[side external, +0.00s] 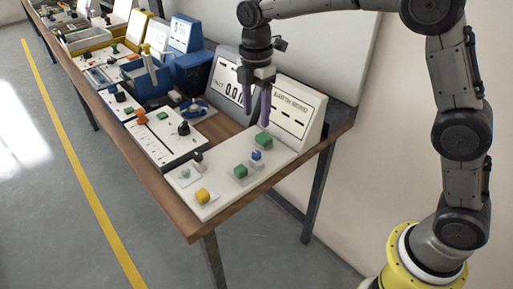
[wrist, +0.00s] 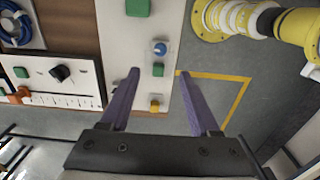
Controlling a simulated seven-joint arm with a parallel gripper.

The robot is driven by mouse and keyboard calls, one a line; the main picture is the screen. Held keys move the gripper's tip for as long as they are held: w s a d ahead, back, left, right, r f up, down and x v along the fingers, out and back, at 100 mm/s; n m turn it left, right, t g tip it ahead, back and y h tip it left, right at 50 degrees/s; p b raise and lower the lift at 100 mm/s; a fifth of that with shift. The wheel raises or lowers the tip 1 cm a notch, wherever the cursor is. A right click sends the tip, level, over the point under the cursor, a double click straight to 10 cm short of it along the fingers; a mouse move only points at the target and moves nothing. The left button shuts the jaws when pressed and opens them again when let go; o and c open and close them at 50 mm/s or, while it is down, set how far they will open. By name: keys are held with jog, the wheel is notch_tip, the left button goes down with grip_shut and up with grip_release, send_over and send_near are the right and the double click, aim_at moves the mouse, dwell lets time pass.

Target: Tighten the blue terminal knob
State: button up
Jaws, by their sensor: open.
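The small blue knob (side external: 256,155) sits on the white panel (side external: 225,187) at the near end of the bench, between two green blocks. In the wrist view the blue knob (wrist: 160,48) shows a pale mark on top and lies beyond my fingertips. My gripper (side external: 257,112) hangs above the panel with its purple fingers pointing down. It is open and empty, apart from the knob. In the wrist view the gripper (wrist: 158,74) has its two fingers spread, with a green block (wrist: 158,70) seen between the tips.
A larger green block (side external: 263,141) and a yellow block (side external: 202,196) share the panel. A tilted display (side external: 291,110) stands behind it, close to my gripper. A slider panel (side external: 165,143) with a black knob lies to the left. The bench edge is close on the right.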

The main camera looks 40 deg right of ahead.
aim_at(256, 153)
notch_tip(256, 153, down, 12)
jog(key=shift+f, duration=0.1)
dwell(0.5)
grip_shut()
